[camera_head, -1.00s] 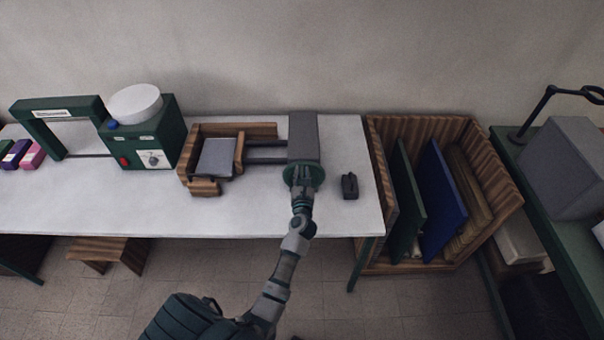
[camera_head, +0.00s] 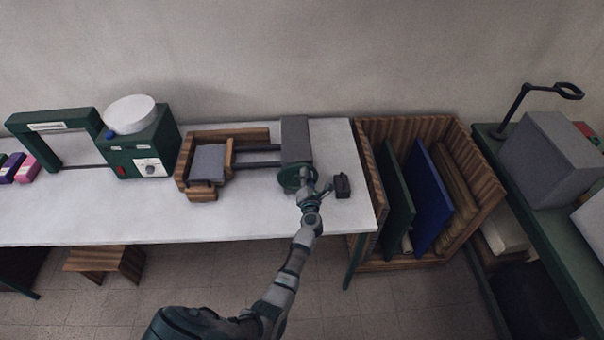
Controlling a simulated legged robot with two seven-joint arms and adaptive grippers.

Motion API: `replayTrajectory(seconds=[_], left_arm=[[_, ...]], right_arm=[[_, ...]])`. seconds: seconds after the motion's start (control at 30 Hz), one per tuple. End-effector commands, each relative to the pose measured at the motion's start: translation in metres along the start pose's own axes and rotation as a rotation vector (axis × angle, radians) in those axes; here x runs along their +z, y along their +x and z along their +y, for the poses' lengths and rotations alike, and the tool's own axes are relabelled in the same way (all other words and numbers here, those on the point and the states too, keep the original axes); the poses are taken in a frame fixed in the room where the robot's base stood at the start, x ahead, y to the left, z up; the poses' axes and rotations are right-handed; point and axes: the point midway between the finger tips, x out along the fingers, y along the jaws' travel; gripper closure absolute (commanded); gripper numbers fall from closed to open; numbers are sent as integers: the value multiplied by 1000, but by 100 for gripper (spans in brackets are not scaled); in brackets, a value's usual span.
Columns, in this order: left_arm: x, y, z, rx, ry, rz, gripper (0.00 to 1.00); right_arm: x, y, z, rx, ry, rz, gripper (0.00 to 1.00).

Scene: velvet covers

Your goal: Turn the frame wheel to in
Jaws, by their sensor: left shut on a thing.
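The frame wheel (camera_head: 290,180) is a dark green disc on the front of a grey block (camera_head: 296,140) near the table's right end. My left gripper (camera_head: 306,184) is shut at the wheel's right side, apparently on its rim or handle; its fingers hide the exact hold. Two dark rods (camera_head: 257,155) run left from the block to a wooden frame (camera_head: 185,163). A grey-blue block or book (camera_head: 208,162) lies in the frame, close to its right-hand wooden jaw (camera_head: 229,158). Wheel markings are too small to read. My right gripper is out of view.
A small dark object (camera_head: 342,186) stands close right of my gripper. Left are a green machine with a white drum (camera_head: 145,145) and a green arch (camera_head: 50,125). A wooden rack with upright boards (camera_head: 480,165) stands right. The white table's front (camera_head: 150,215) is clear.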

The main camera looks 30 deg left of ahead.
Motion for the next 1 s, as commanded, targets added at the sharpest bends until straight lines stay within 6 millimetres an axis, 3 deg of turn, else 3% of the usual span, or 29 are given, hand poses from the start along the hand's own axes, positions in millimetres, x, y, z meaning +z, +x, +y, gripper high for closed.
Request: replayTrajectory(seconds=[0.43, 1.0], left_arm=[[3, -1, -21, -6, 278, -2, 100], [3, -1, -26, -8, 342, -3, 100]], right_arm=[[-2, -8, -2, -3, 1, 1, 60], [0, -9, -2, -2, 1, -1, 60]])
